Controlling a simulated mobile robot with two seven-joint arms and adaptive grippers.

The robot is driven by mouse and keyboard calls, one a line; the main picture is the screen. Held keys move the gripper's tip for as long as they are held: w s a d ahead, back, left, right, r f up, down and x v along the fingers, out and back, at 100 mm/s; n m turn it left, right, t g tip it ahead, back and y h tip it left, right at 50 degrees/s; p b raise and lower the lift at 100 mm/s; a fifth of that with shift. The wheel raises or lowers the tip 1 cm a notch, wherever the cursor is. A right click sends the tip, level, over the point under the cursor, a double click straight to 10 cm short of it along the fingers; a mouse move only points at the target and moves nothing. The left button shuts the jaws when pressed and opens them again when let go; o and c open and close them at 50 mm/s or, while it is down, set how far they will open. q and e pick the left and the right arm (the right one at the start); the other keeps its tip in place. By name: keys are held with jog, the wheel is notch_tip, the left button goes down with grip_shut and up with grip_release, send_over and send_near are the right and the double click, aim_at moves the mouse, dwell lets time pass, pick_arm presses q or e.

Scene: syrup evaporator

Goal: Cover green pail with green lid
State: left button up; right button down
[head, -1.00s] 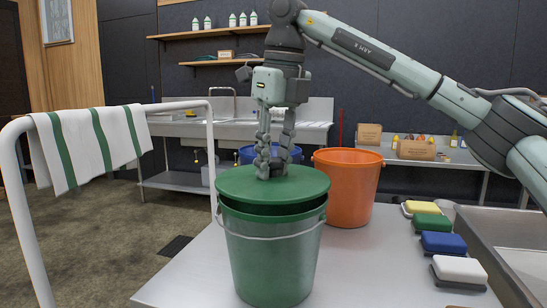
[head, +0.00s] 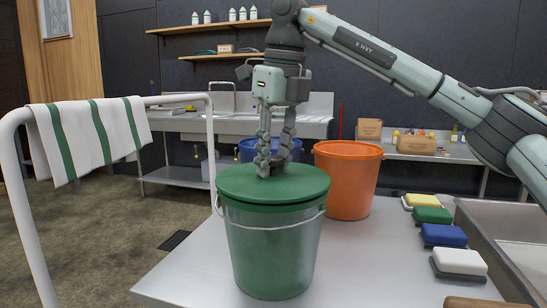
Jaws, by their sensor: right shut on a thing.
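The green pail (head: 270,255) stands upright on the metal table in the head view, its wire handle hanging at its front. The green lid (head: 240,186) lies level over the pail's mouth, with no gap showing between its front edge and the pail. My right gripper (head: 274,172) points straight down over the lid's middle and is shut on the lid's knob, which its fingers mostly hide. My left gripper is not in view.
An orange pail (head: 350,185) stands close behind on the right, and a blue pail (head: 248,151) behind the lid. Several brushes or sponges, including a blue one (head: 443,235), line the table's right side by a metal basin (head: 520,262). A towel (head: 85,140) hangs on the rail at left.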

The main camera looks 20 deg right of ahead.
jog(key=shift+f, duration=0.2)
jog(key=c, duration=1.1)
grip_release()
jog(key=shift+c, duration=0.2)
